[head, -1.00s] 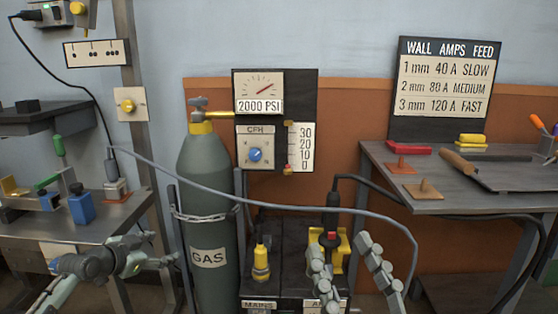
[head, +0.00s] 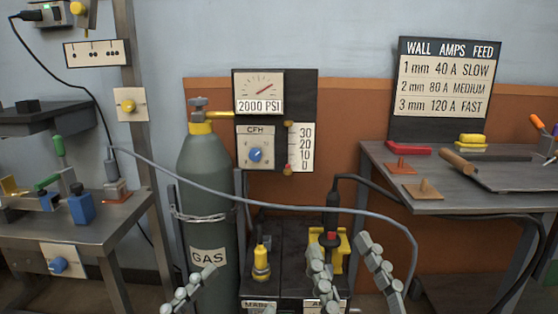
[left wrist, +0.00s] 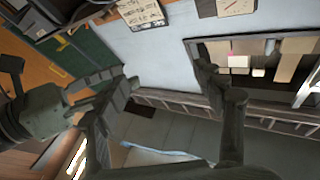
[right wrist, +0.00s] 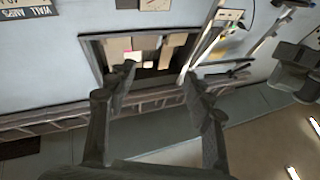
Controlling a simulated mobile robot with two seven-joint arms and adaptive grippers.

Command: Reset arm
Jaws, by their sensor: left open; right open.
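My left gripper (head: 188,290) shows only in part at the bottom edge of the head view, in front of the foot of the gas cylinder. In the left wrist view its fingers (left wrist: 168,78) are spread apart with nothing between them. My right gripper (head: 345,262) points up at the bottom of the head view, in front of the black welding cabinet (head: 283,230). Its fingers are apart and empty, as the right wrist view (right wrist: 158,76) also shows.
The green gas cylinder (head: 207,165) stands chained beside the gauge panel (head: 275,82). A grey hose (head: 270,205) crosses in front. The left bench (head: 110,225) holds clamps and a blue block (head: 81,208). The right bench (head: 450,200) holds coloured pieces.

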